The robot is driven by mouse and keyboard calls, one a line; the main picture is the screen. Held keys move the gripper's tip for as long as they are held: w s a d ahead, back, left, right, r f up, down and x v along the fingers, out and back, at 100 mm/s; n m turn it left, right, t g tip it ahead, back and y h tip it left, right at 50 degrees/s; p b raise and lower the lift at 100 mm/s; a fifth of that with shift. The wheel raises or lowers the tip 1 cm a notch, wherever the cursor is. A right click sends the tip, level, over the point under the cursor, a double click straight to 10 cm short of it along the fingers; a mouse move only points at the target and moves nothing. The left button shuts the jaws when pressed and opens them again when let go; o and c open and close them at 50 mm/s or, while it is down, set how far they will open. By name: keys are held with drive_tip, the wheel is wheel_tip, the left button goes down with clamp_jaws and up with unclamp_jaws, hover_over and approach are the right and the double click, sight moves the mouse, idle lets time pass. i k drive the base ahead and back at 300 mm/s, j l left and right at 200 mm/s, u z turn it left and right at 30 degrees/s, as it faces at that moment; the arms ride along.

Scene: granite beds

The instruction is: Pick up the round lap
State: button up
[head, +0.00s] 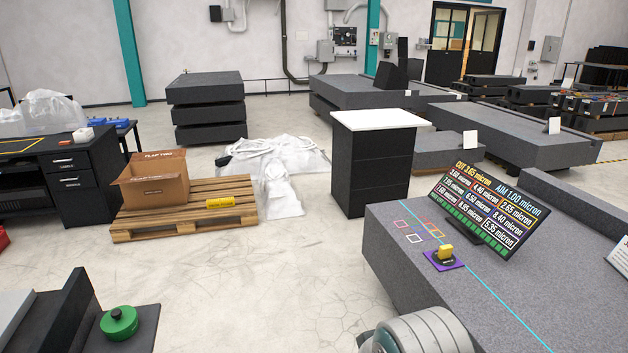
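A green round disc with a small knob on top (118,322), which looks like the round lap, lies flat on a dark grey slab (143,338) at the lower left of the head view. A grey rounded part at the bottom edge looks like a piece of my own arm. My gripper's fingers do not show in this view.
The granite bed (400,275) carries a display board (487,210) and small coloured outlines. A pallet (165,223) bears a cardboard box (153,180). A white-topped dark cabinet (368,165) stands behind. The pale floor (270,290) between the slab and bed is clear.

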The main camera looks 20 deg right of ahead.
sight(444, 256)
drive_tip(key=i, duration=1.4)
drive_tip(key=i+z, duration=0.3)
drive_tip(key=i, duration=0.25)
drive_tip(key=i+j+z, duration=0.3)
drive_tip(key=i, duration=0.25)
drive_tip(key=i+l+z, duration=0.15)
drive_tip(key=z, duration=0.35)
drive_tip(key=i+z, duration=0.3)
drive_tip(key=z, duration=0.2)
drive_tip(key=i+z, duration=0.2)
drive_tip(key=z, duration=0.3)
drive_tip(key=i+z, duration=0.35)
drive_tip(key=z, duration=0.15)
